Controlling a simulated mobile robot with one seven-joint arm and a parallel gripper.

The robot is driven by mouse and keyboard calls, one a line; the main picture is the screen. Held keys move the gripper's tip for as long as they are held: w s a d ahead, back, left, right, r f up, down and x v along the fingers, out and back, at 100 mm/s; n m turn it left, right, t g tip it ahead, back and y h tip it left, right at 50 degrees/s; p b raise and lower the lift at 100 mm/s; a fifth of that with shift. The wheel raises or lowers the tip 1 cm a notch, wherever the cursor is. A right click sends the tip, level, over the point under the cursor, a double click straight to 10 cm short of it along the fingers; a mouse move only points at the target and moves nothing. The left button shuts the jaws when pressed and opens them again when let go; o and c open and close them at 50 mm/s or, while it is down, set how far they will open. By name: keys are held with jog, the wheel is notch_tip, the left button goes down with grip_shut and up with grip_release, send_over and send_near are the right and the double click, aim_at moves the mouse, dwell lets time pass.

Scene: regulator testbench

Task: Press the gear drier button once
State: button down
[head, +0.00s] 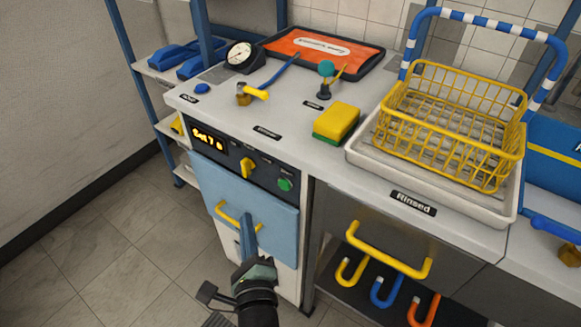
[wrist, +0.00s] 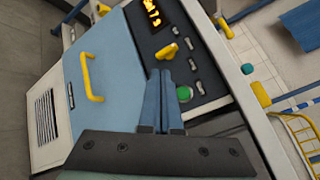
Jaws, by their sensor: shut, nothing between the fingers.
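The drier unit under the counter has a dark control panel (head: 222,150) with a lit yellow display (head: 209,137), a yellow knob (head: 247,167) and a round green button (head: 285,184). The green button also shows in the wrist view (wrist: 184,93), just right of the fingertips. My gripper (head: 247,218) is shut and empty, its blue fingers in front of the unit's light blue door (head: 270,222), below and left of the green button. In the wrist view the fingers (wrist: 162,74) point toward the panel. I cannot tell whether they touch anything.
A yellow door handle (head: 230,214) sticks out close to the fingers. A yellow drawer handle (head: 388,252) and hanging hooks (head: 350,271) are at the right. On the counter stand a sponge (head: 336,123), a gauge (head: 244,56) and a yellow basket (head: 452,125) in a white tray (head: 365,160).

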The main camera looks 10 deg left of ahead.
jog(key=shift+s+d+f+m+h, duration=0.25)
jog(key=shift+s+f+m+h, duration=0.1)
jog(key=shift+m, duration=0.15)
jog(key=shift+w, duration=0.1)
jog(key=b, duration=0.3)
send_near(278, 185)
jog(key=w+a, duration=0.3)
jog(key=a, duration=0.1)
jog(key=shift+w+d+f, duration=0.15)
jog(key=shift+w+d, duration=0.3)
jog(key=shift+w, duration=0.2)
dwell(1.2)
jog(key=shift+w+d+b, duration=0.15)
jog(key=shift+w+b, duration=0.15)
jog(key=shift+w, duration=0.1)
jog(key=shift+w+d, duration=0.15)
jog(key=shift+w, duration=0.3)
dwell(0.8)
jog(key=shift+s, duration=0.15)
jog(key=shift+s+a+p, duration=0.3)
jog(key=shift+s, duration=0.4)
